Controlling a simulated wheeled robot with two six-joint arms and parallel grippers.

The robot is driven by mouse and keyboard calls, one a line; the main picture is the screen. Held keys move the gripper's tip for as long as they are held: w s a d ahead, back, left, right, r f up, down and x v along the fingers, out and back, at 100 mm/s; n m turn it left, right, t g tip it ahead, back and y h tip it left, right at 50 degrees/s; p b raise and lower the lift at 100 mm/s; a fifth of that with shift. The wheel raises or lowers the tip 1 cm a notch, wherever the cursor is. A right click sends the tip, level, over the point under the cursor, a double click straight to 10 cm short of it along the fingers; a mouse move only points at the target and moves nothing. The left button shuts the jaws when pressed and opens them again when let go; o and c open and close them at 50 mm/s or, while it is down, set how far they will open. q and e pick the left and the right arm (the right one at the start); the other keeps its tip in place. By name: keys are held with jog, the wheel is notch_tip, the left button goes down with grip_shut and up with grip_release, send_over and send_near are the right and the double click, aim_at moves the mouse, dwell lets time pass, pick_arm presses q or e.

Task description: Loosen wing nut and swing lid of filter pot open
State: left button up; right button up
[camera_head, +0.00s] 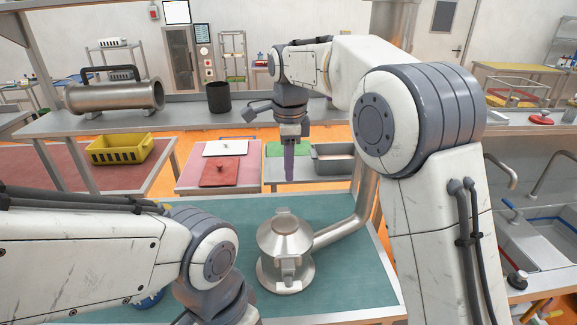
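The metal filter pot (268,273) stands upright on the green-topped bench. Its cone-shaped lid (284,240) sits down on it and looks shut. A fastening (288,268) shows at the pot's near side; the wing nut cannot be made out clearly there. My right gripper (290,168) points down beyond the lid and above it in the picture, apart from it. Its purple-grey fingers are seen nearly edge-on, so any gap is hidden. My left arm comes in at lower left, and its gripper is below the frame.
A thick metal pipe (352,225) runs from the pot to the right and upward. The green bench top (345,280) is clear right of the pot. A shelf (185,113) behind holds a metal cylinder (115,96) and a black cup (218,97).

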jog(key=shift+r, duration=0.7)
